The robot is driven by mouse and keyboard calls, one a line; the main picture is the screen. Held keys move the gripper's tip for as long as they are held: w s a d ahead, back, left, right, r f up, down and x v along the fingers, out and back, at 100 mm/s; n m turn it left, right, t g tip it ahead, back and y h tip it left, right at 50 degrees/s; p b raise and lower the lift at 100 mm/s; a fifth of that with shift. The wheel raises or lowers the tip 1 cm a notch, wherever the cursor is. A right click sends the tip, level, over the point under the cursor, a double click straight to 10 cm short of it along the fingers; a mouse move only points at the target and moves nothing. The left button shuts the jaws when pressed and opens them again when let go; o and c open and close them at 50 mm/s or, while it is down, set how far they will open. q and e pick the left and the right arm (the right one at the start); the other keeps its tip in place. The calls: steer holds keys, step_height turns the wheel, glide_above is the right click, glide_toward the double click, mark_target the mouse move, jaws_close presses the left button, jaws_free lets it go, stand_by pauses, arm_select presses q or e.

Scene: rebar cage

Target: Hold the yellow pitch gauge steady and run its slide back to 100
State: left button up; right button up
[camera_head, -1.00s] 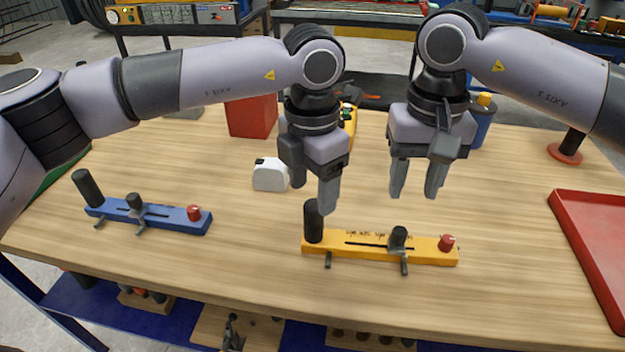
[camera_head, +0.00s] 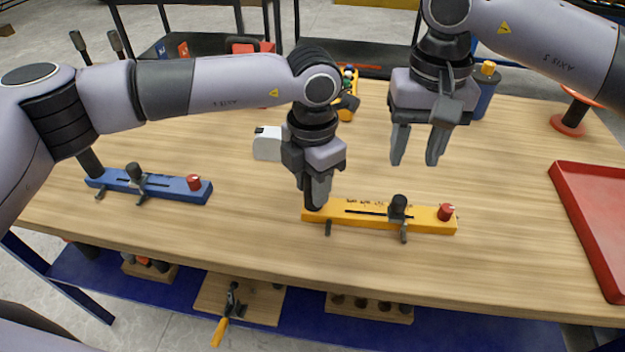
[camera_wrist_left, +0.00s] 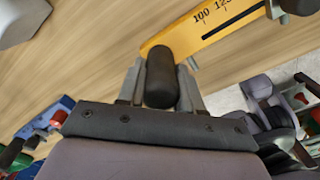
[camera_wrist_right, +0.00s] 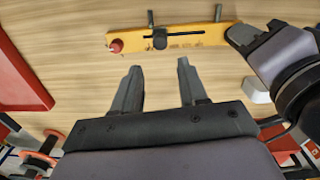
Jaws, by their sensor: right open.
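The yellow pitch gauge (camera_head: 372,218) lies on the bench with a slot, a scale, a red knob (camera_head: 446,212) at its right end and a black-knobbed slide (camera_head: 398,208) right of the slot's middle. The "100" mark (camera_wrist_left: 201,15) shows near the post end. My left gripper (camera_head: 318,192) is at the gauge's left end, its fingers on either side of the black post (camera_wrist_left: 162,78); whether they press on it I cannot tell. My right gripper (camera_head: 415,160) is open and empty, above and behind the slide. The gauge also shows in the right wrist view (camera_wrist_right: 185,36).
A blue gauge (camera_head: 160,187) lies to the left. A white block (camera_head: 268,144) stands behind the yellow gauge's left end. A red tray (camera_head: 590,215) is at the right edge. The bench in front of the yellow gauge is clear.

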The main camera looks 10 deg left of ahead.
steer(key=shift+o, duration=0.7)
steer(key=w+d+r+m+t+y, duration=0.45)
steer(key=w+d+m+y, duration=0.3)
steer(key=w+m, duration=0.4)
steer(key=s+a+r+n+g+y, duration=0.2)
steer(key=s+a+r+y, duration=0.2)
steer(key=s+a, duration=0.55)
steer(key=s+a+r+n+g+y, duration=0.4)
steer(key=s+a+r+n+y, duration=0.35)
steer(key=s+a+r, duration=0.3)
steer(key=m+t+h, duration=1.3)
steer(key=m+t, duration=0.6)
steer(key=m, duration=1.3)
glide_toward(401, 209)
steer(key=shift+h, duration=0.4)
steer(key=x, duration=1.1)
steer(key=shift+a, duration=0.25)
